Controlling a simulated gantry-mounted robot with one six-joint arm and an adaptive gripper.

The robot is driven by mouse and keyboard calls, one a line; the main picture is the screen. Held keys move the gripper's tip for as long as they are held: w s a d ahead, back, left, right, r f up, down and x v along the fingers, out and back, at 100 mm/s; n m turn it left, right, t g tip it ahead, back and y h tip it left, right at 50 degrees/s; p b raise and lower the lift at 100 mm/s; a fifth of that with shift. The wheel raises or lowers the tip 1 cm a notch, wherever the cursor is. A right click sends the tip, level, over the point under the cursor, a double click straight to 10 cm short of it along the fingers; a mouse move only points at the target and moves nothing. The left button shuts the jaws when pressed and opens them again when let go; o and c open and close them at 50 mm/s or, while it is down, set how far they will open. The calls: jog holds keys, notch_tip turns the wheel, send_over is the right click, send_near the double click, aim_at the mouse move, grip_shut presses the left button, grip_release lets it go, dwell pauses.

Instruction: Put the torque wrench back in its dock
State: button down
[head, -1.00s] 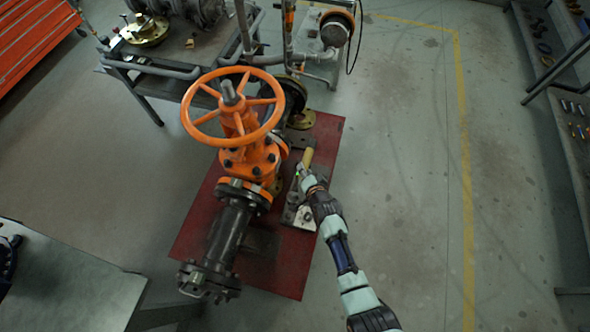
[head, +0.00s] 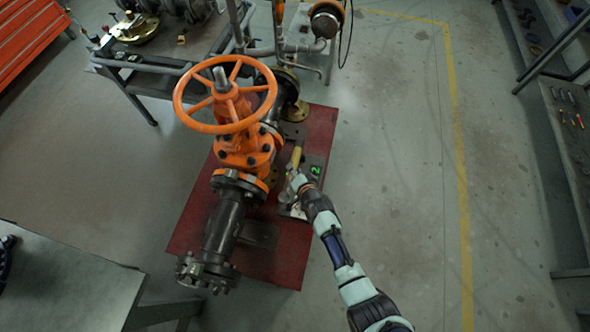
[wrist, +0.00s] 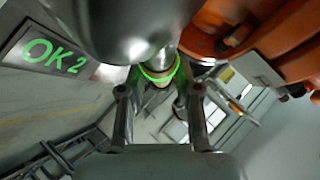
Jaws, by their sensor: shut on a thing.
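In the head view my gripper (head: 295,183) is low beside the orange valve, over the red base plate. The torque wrench appears as a tan handle (head: 296,157) running away from my gripper. In the wrist view my gripper (wrist: 158,112) has its two fingers on either side of a metal shaft with a glowing green ring (wrist: 160,74), shut on the wrench. A large grey rounded body (wrist: 130,25) fills the top. The dock seems to be the grey fixture (head: 290,211) under my gripper, mostly hidden. I cannot tell whether the wrench is seated in it.
A display (wrist: 52,52) reads "OK 2" in green; its lit digit also shows in the head view (head: 315,170). The orange gate valve (head: 238,150) with its handwheel stands close left, on the red plate (head: 270,265). Open floor lies right; a bench (head: 70,280) is lower left.

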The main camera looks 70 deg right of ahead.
jog(key=shift+f+b, duration=2.5)
jog(key=shift+f, duration=0.4)
jog(key=c, duration=0.7)
grip_release()
jog(key=shift+w+d, duration=0.1)
jog(key=shift+c, duration=0.2)
jog(key=shift+f, duration=0.25)
jog(key=v, duration=1.2)
jog(key=shift+r, duration=0.15)
